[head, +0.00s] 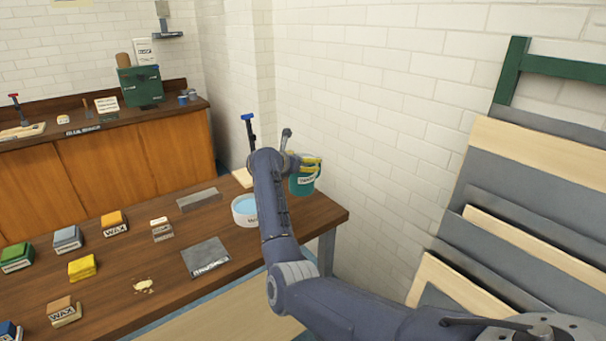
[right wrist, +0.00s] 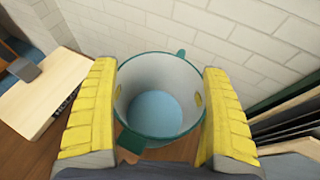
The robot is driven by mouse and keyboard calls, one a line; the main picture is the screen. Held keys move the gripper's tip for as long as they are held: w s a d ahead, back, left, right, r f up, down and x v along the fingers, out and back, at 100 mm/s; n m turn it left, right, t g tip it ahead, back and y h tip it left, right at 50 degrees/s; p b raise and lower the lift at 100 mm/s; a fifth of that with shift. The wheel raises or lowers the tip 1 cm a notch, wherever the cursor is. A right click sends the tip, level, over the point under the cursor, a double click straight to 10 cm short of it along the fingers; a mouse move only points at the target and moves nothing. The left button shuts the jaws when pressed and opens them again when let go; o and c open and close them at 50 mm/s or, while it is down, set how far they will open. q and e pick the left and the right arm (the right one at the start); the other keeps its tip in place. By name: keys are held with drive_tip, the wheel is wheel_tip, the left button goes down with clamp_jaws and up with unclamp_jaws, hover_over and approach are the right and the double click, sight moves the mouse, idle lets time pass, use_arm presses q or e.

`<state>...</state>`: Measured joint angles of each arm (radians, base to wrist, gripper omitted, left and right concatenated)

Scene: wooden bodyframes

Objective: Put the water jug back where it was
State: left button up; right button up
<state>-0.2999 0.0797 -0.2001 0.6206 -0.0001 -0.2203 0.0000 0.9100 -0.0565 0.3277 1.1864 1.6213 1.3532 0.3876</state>
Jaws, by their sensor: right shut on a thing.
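The water jug (head: 304,184) is teal with a pale label, at the far right end of the workbench (head: 330,212). In the right wrist view the jug (right wrist: 158,110) is seen from above, with a white inside and pale blue water at the bottom. My right gripper (head: 311,164) has yellow finger pads, shut on the jug's two sides near its rim. The jug looks roughly upright. I cannot tell whether its base touches the bench. My arm hides part of the bench beside it. My left gripper is not in view.
A white bowl of water (head: 244,210) stands left of the jug, partly behind my arm. A grey sheet (head: 206,256), wax blocks (head: 114,222) and several other blocks lie on the bench. A brick wall (head: 350,130) is close behind, and leaning boards (head: 520,190) stand to the right.

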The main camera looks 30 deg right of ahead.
drive_tip(key=shift+f, duration=2.4)
drive_tip(key=shift+f, duration=0.15)
drive_tip(key=o, duration=1.5)
drive_tip(key=v, duration=1.2)
